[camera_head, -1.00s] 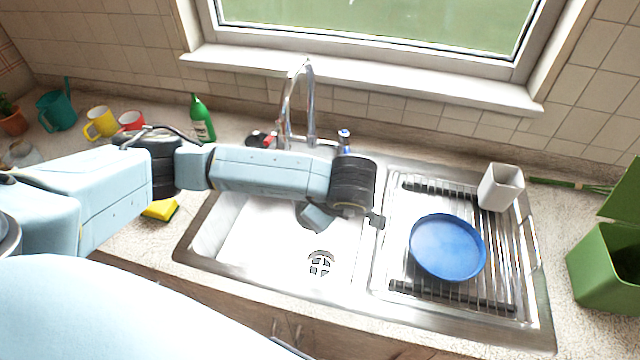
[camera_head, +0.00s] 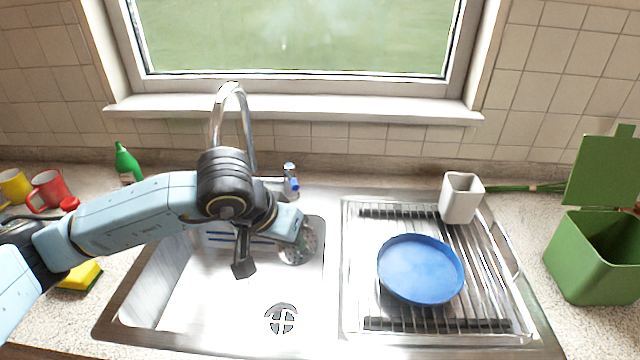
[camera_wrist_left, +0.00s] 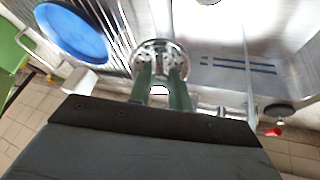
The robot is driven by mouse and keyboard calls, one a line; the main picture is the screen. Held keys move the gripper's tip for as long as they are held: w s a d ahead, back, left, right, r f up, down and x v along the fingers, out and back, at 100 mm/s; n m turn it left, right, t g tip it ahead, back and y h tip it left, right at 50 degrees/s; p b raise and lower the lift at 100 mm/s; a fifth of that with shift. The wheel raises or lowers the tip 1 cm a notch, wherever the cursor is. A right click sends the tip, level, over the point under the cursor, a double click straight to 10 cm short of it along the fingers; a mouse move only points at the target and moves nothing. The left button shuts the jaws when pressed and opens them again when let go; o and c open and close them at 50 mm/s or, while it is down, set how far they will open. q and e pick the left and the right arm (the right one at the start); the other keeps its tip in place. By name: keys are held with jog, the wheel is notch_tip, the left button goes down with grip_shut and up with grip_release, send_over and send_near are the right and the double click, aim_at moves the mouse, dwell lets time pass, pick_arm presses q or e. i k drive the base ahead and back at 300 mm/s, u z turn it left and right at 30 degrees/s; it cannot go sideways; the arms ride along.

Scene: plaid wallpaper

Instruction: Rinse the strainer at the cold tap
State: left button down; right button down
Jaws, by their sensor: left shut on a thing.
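The strainer (camera_head: 298,248) is a round, perforated metal disc held over the upper right part of the sink basin (camera_head: 215,300). My left gripper (camera_head: 290,228) is shut on it. In the left wrist view the strainer (camera_wrist_left: 161,56) sits at the tips of the gripper's two green-grey fingers (camera_wrist_left: 160,74). The chrome tap (camera_head: 232,95) arches up behind my arm, and its lower part and outlet are hidden. The blue-marked cold handle (camera_head: 291,180) stands at the back edge of the sink, just right of my wrist. My right gripper is out of view.
The basin drain (camera_head: 282,318) is open to view. Right of the basin, a blue plate (camera_head: 420,268) lies on a wire rack with a grey cup (camera_head: 461,198). A green bin (camera_head: 598,258) stands far right; a yellow sponge (camera_head: 80,276), mugs and green bottle (camera_head: 127,164) are left.

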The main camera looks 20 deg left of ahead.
aim_at(289, 168)
jog(key=z, duration=0.8)
jog(key=k, duration=0.95)
jog(key=u, duration=1.3)
jog(key=i, duration=0.5)
jog(key=u, duration=0.05)
